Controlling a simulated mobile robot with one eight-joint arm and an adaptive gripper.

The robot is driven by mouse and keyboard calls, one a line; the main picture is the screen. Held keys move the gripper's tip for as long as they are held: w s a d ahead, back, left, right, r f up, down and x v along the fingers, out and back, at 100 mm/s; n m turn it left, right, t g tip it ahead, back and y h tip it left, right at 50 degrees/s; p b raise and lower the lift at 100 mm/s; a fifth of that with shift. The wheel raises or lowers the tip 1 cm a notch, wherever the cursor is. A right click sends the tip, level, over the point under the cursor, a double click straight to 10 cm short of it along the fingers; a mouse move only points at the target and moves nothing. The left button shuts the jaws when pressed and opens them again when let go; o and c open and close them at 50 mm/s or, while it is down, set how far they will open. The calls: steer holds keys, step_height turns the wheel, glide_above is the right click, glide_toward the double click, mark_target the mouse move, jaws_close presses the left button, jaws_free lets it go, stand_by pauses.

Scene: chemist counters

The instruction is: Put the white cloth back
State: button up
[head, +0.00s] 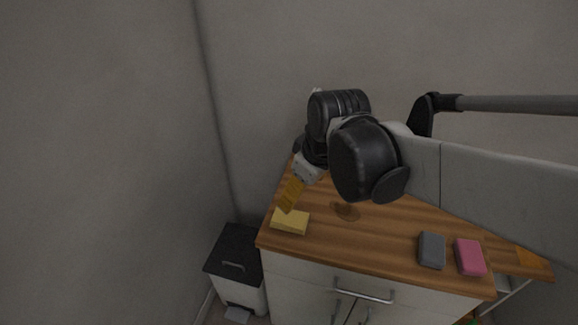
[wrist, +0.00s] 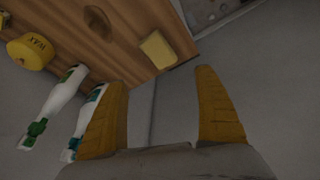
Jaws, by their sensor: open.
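I do not see a white cloth in either view. My gripper (head: 291,195) is above the left end of the wooden countertop (head: 375,245), with its yellow fingers pointing down near a pale yellow sponge-like block (head: 290,221). In the wrist view my gripper (wrist: 158,80) is open, with nothing between its fingers. The yellow block (wrist: 158,49) lies on the wood beyond the fingertips, apart from them. My arm hides much of the back of the counter in the head view.
A grey block (head: 431,250) and a pink block (head: 470,257) lie at the counter's front right. A black-lidded bin (head: 235,250) stands left of the counter. The wrist view shows a yellow wax tin (wrist: 30,52) and two white bottles (wrist: 55,105). Walls stand close behind and left.

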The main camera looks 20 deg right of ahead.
steer(key=s+r+m+t, duration=0.2)
steer(key=s+m+t, duration=0.1)
steer(key=s+m, duration=0.2)
steer(key=shift+s+a+r+m+h, duration=0.3)
steer(key=shift+s+m, duration=0.1)
steer(key=shift+s, duration=0.25)
